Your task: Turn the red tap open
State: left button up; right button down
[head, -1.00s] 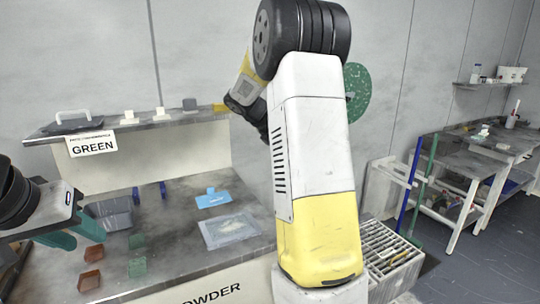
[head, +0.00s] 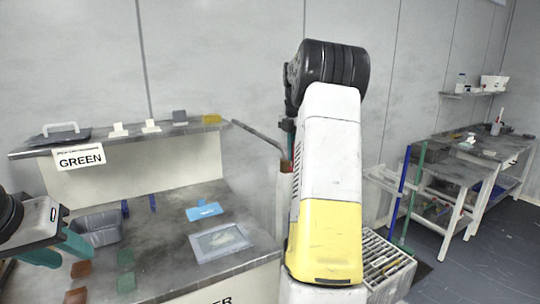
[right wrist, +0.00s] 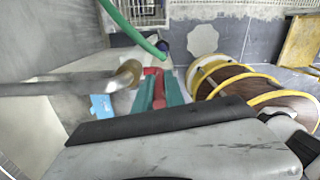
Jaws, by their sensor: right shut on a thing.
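The red tap (head: 286,166) shows at the end of a thin metal pipe (head: 262,138), left of my right arm in the head view. In the right wrist view the red tap (right wrist: 152,80) sits beside the pipe's brass-coloured end (right wrist: 129,73), between the teal fingers of my right gripper (right wrist: 159,92). The right gripper is shut on the tap; its fingers partly hide it. My left gripper (head: 60,252) is at the left edge of the head view, with its teal fingers apart and empty, over the near left of the bench.
The bench (head: 165,250) holds a grey tub (head: 98,228), a blue piece (head: 205,211) and a flat tray (head: 221,242). A shelf (head: 110,143) stands behind. A slotted crate (head: 385,265) is right of my arm. A green hose (right wrist: 130,28) and yellow-rimmed drums (right wrist: 240,85) show in the wrist view.

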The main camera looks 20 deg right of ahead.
jog(key=shift+d, duration=0.1)
dwell(0.5)
jog(key=c, duration=1.4)
grip_release()
notch_tip(320, 180, up, 7)
jog(key=shift+d+f, duration=0.1)
jog(key=shift+r, duration=0.45)
